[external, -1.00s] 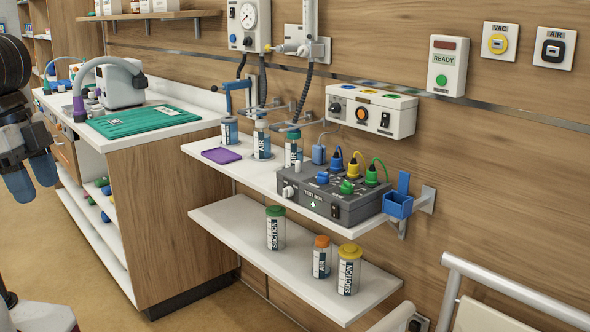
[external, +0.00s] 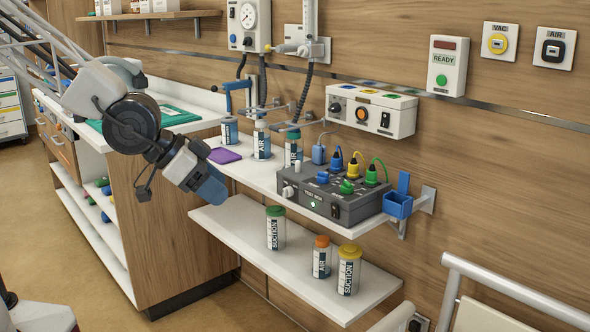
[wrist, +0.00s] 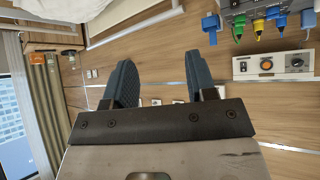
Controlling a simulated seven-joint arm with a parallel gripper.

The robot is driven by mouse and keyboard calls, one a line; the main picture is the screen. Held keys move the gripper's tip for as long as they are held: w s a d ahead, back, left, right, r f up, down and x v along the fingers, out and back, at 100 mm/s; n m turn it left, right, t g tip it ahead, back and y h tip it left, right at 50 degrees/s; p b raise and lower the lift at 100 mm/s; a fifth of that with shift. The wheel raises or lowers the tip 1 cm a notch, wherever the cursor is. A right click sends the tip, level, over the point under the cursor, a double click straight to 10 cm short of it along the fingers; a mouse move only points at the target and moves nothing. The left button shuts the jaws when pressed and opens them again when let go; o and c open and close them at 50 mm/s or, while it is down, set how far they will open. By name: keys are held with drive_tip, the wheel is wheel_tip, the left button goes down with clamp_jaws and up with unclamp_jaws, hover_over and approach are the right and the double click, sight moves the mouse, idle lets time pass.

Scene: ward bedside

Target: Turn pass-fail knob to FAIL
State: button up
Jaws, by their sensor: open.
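The dark grey test box (external: 318,203) stands on the upper wall shelf, with a white knob (external: 289,190) on its left front, and a blue knob (external: 322,177) and a green knob (external: 347,186) on top. I cannot read which knob is marked pass-fail. A black rocker switch (external: 335,210) is on its front. My gripper (external: 212,190), with blue fingers, hangs in front of the shelf's left end, apart from the box. In the wrist view my gripper (wrist: 162,78) is open and empty. The box (wrist: 236,6) is partly cut off there at the top right.
A wall unit (external: 372,110) with a black knob and orange button hangs above the box. Bottles stand behind the box's left side and on the lower shelf (external: 235,222). A blue holder (external: 398,205) and a bed rail (external: 500,285) are on the right.

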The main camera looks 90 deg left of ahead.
drive_tip(key=w+a+f+n+t+y, duration=0.1)
drive_tip(key=w+a+f, duration=0.1)
drive_tip(key=a, duration=0.2)
drive_tip(key=w+a+f+t+y, duration=0.1)
drive_tip(key=w+a+f, duration=0.1)
drive_tip(key=w+a, duration=0.15)
drive_tip(key=n+t+y, duration=0.2)
drive_tip(key=n+y, duration=0.3)
drive_tip(key=y, duration=0.3)
approach(283, 191)
drive_tip(key=x, duration=0.2)
drive_tip(key=shift+f, duration=0.15)
drive_tip(key=shift+w+a, duration=0.1)
drive_tip(key=shift+w, duration=0.05)
drive_tip(key=shift+x, duration=3.75)
drive_tip(key=c, duration=0.8)
drive_tip(key=shift+c, duration=0.2)
